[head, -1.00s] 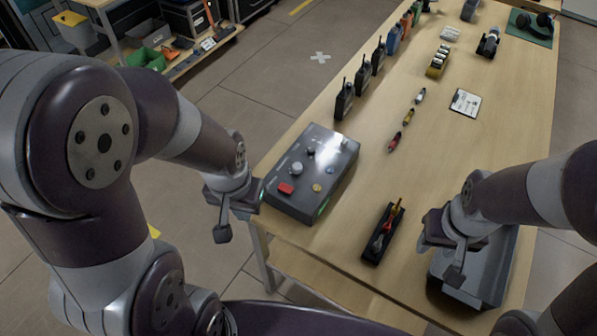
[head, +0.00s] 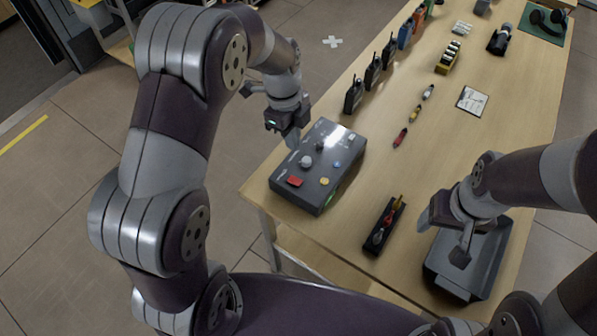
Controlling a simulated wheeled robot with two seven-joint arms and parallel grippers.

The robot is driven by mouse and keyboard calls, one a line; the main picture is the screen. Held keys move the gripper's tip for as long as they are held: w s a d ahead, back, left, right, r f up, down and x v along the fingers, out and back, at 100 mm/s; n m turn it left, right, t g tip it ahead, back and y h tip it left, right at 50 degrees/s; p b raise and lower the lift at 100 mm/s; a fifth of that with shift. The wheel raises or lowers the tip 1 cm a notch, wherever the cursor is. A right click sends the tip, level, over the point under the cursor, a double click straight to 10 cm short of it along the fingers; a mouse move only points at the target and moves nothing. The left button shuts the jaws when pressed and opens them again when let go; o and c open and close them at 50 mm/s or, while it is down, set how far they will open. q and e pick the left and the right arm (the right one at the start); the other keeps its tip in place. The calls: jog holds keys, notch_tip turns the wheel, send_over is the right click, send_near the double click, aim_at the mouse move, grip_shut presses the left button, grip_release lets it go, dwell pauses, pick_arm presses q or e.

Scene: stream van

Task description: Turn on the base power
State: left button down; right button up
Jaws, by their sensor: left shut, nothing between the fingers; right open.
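The base (head: 330,190) is a dark grey box on the near left of the table. Its top carries a red rocker-like switch (head: 295,181), a pale round knob (head: 306,162), a yellow button (head: 324,181), a blue button (head: 337,164) and small dark controls. A green glow shows on its right side. My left gripper (head: 292,141) is shut and empty, pointing down at the base's far left edge; I cannot tell whether it touches. My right gripper (head: 461,250) is open and empty above the grey tray, away from the base.
The grey tray (head: 505,250) stands at the near right. A dark holder with tools (head: 384,226) lies between it and the base. Several radios (head: 354,95) line the far left edge. Small coloured markers (head: 401,137) and a white card (head: 472,100) lie mid-table.

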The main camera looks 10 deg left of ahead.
aim_at(299, 184)
pick_arm(q)
jog(key=f+p, duration=0.1)
jog(key=f, duration=0.3)
jog(key=d+f+p, duration=0.1)
jog(key=f, duration=0.4)
jog(key=f+p, duration=0.1)
jog(key=f, duration=0.3)
jog(key=shift+s+d+f, duration=0.25)
jog(key=shift+d+f, duration=0.05)
jog(key=shift+f, duration=0.1)
jog(key=shift+f+b, duration=0.25)
jog(key=shift+b, duration=0.1)
jog(key=shift+s+d+f+b, duration=0.1)
jog(key=shift+f+b, duration=0.3)
jog(key=shift+b, duration=0.25)
jog(key=shift+s+r+p, duration=0.2)
jog(key=shift+r+p, duration=0.1)
jog(key=shift+r, duration=0.1)
jog(key=shift+s, duration=0.1)
jog(key=shift+f, duration=0.1)
